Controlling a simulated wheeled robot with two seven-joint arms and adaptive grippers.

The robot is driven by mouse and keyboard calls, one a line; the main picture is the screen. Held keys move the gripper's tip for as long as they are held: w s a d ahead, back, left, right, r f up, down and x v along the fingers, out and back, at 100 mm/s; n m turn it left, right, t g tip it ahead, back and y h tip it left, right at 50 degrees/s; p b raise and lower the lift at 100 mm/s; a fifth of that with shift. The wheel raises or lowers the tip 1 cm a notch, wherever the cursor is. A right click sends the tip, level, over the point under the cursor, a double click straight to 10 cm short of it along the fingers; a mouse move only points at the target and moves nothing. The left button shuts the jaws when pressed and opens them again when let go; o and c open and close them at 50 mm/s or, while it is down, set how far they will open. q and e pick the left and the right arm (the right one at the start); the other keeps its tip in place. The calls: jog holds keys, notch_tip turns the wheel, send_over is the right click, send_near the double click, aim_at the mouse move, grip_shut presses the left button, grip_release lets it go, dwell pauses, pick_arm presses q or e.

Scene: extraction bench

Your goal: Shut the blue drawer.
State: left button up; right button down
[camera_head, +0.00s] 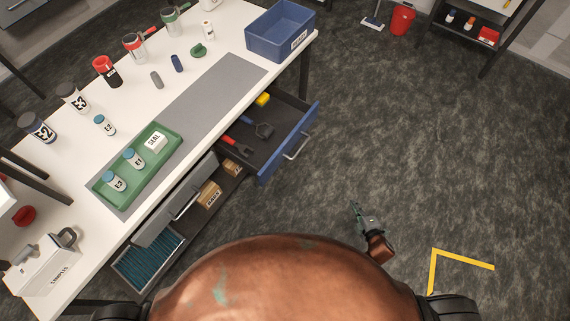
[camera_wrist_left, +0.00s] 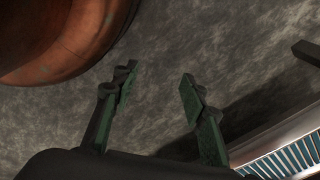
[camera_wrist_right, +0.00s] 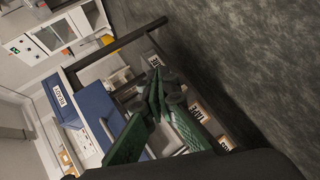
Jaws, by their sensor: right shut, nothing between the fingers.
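The blue drawer (camera_head: 297,141) hangs open from the bench in the head view, with its pale bar handle facing the floor side. It holds a dark-headed tool, a red-handled tool and a yellow block. In the right wrist view its blue front (camera_wrist_right: 97,108) and handle show beyond the fingers. My right gripper (camera_head: 356,207) is shut and empty, over the floor to the right of and nearer than the drawer, apart from it. Its fingers also show in the right wrist view (camera_wrist_right: 156,80). My left gripper (camera_wrist_left: 158,80) is open and empty in the left wrist view; the head view does not show it.
Boxes sit on a shelf below. The bench top (camera_head: 215,20) carries a green tray (camera_head: 105,196), bottles and a blue bin (camera_head: 270,41). Open floor lies right of the drawer, with a yellow corner mark (camera_head: 462,258).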

jog(key=w+a+r+n+t+y+b, duration=0.2)
jog(key=w+a+r+n+y+b, duration=0.25)
jog(key=w+a+r+n, duration=0.3)
pick_arm(q)
notch_tip(320, 180, down, 3)
jog(key=w+d+g+b, duration=0.1)
jog(key=w+b, duration=0.2)
jog(key=b, duration=0.5)
pick_arm(e)
jog(key=n+g+y+b, duration=0.3)
jog(key=n+y, duration=0.5)
jog(key=n, duration=1.3)
send_near(276, 157)
jog(key=shift+m+g+h, duration=0.25)
jog(key=shift+g, duration=0.15)
jog(key=x, duration=0.3)
jog(key=b+x, duration=0.1)
jog(key=x, duration=0.1)
jog(key=shift+w+a+r, duration=0.15)
jog(key=shift+a+r, duration=0.2)
jog(key=shift+r, duration=0.05)
pick_arm(q)
notch_tip(276, 157, up, 8)
jog(key=w+d, duration=0.1)
jog(key=w, duration=0.1)
jog(key=shift+d+f, duration=0.15)
jog(key=shift+d, duration=0.1)
pick_arm(e)
jog(key=shift+w+a, duration=0.3)
jog(key=shift+a, duration=0.15)
